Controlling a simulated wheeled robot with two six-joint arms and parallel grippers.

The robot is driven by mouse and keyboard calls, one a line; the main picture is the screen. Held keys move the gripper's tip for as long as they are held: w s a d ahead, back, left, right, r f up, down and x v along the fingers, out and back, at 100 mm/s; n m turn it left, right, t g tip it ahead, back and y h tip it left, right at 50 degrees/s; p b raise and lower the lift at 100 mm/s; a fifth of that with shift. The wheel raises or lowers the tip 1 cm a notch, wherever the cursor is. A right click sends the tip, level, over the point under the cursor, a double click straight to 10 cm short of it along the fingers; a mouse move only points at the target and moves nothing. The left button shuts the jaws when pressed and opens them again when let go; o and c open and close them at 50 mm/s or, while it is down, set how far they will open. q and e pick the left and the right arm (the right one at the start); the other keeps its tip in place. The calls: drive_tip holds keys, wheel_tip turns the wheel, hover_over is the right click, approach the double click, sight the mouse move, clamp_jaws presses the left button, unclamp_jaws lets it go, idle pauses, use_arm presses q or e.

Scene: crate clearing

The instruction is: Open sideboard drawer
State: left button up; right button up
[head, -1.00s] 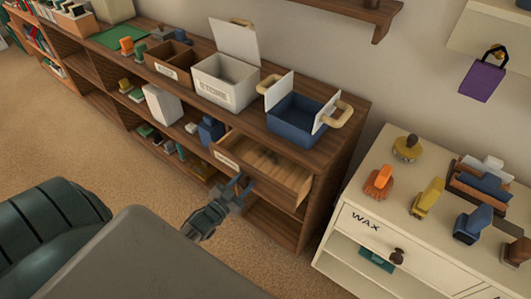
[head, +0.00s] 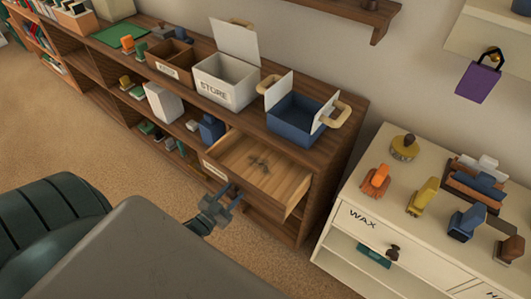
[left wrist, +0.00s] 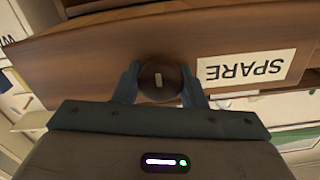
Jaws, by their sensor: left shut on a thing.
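The wooden sideboard drawer (head: 262,165) is pulled out from the brown sideboard (head: 275,137). A small dark item lies on its floor. In the left wrist view the drawer front (left wrist: 90,62) carries a white label reading SPARE (left wrist: 250,68) and a round dark knob (left wrist: 160,80). My left gripper (head: 228,192) is at the drawer front in the head view. In the left wrist view its fingers (left wrist: 160,85) are shut on the knob from both sides. My right gripper is not in view.
A white STORE box (head: 222,92), a blue crate with tan handles (head: 293,125) and a brown box (head: 166,65) stand on the sideboard top. A cream cabinet marked WAX (head: 345,215) stands at the right. Carpet (head: 130,165) lies clear in front.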

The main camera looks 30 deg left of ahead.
use_arm(q)
drive_tip(key=s+p, duration=0.2)
drive_tip(key=s, duration=0.6)
drive_tip(key=shift+s+a, duration=0.25)
drive_tip(key=shift+a, duration=0.05)
drive_tip(key=o, duration=1.1)
drive_tip(key=shift+w, duration=0.1)
